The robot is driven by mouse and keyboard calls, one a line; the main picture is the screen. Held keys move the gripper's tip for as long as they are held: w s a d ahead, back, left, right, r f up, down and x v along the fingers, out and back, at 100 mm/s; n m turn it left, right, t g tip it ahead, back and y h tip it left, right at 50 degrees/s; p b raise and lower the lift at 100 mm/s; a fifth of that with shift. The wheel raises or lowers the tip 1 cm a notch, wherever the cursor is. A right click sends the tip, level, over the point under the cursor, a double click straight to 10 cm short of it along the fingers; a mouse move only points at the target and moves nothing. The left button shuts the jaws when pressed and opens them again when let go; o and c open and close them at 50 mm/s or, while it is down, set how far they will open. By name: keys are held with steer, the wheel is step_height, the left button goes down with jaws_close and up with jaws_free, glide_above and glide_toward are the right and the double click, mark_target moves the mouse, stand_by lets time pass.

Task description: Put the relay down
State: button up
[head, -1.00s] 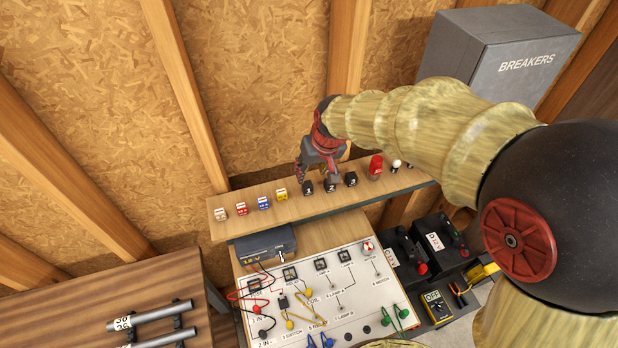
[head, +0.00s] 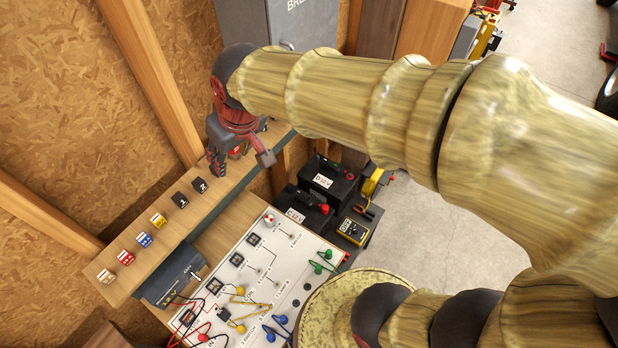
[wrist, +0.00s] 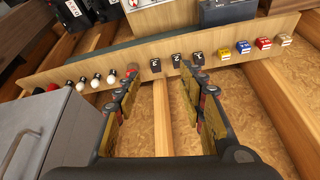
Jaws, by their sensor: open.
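Three black numbered blocks, which look like relays, stand in a row on the wooden shelf (wrist: 235,42): one (wrist: 155,65), a middle one (wrist: 176,60) and a third (wrist: 198,57) in the wrist view. I cannot tell which one the task means. In the head view two of them show, one (head: 180,200) and another (head: 200,185); the other is hidden behind my gripper (head: 241,162). In the wrist view my gripper (wrist: 160,74) is open, with nothing between its fingers. The blocks appear beyond its fingertips, apart from them.
White, red, blue (head: 144,240) and yellow blocks stand along the shelf. A red part (wrist: 131,71) and several bulbs (wrist: 97,81) stand on its other side. A grey breaker box (wrist: 50,125) is close beside my gripper. A wired test panel (head: 265,265) lies below.

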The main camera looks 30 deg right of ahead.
steer(key=s+d+m+t+h, duration=0.1)
steer(key=s+d+m, duration=0.1)
steer(key=s+d, duration=0.8)
steer(key=s+r, duration=0.1)
steer(key=s, duration=0.3)
steer(key=shift+s+d+m+h, duration=0.25)
steer(key=shift+d+m+h, duration=0.05)
steer(key=shift+m, duration=0.1)
steer(key=shift+f, duration=0.1)
